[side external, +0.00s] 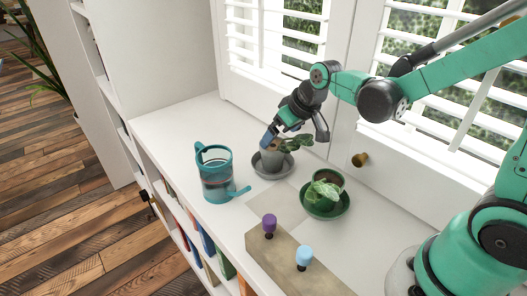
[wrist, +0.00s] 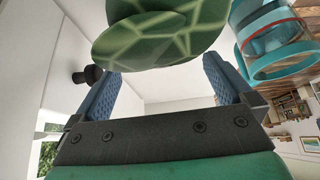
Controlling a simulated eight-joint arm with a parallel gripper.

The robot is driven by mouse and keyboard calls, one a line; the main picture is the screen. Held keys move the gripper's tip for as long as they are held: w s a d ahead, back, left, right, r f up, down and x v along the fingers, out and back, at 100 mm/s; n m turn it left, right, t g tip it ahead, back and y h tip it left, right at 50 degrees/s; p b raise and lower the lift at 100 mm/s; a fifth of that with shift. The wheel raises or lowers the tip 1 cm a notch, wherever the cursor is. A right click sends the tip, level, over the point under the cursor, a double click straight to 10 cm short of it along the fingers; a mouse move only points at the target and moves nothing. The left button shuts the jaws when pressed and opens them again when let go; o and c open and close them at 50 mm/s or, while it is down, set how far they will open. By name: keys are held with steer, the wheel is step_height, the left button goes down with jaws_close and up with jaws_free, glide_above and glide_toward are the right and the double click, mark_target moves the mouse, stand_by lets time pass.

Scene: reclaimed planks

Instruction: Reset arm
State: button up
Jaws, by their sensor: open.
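My gripper (side external: 296,137) is open above and beside a potted plant at the back of the white shelf top. The plant's dark green leaves (side external: 290,146) are close to the fingers, and its grey pot (side external: 272,157) stands on a grey saucer (side external: 264,172). In the wrist view, my gripper's blue finger pads (wrist: 166,84) are spread apart with nothing clamped between them. Large patterned green leaves (wrist: 160,38) fill the top of that view, just beyond the fingers. I cannot tell whether the fingers touch the leaves.
A clear teal watering can (side external: 215,178) stands left of the plant, also in the wrist view (wrist: 268,40). A leafy plant (side external: 323,193) in a green pot sits on a green saucer (side external: 327,214). A block (side external: 285,262) with purple and blue knobs is in front. Shuttered windows stand behind.

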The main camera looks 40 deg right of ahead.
steer(key=s+a+r+t, duration=0.1)
steer(key=s+r, duration=0.3)
steer(key=s, duration=0.6)
steer(key=shift+s+a+r+m, duration=0.3)
steer(key=shift+a+r, duration=0.1)
steer(key=shift+a, duration=0.25)
steer(key=shift+w, duration=0.1)
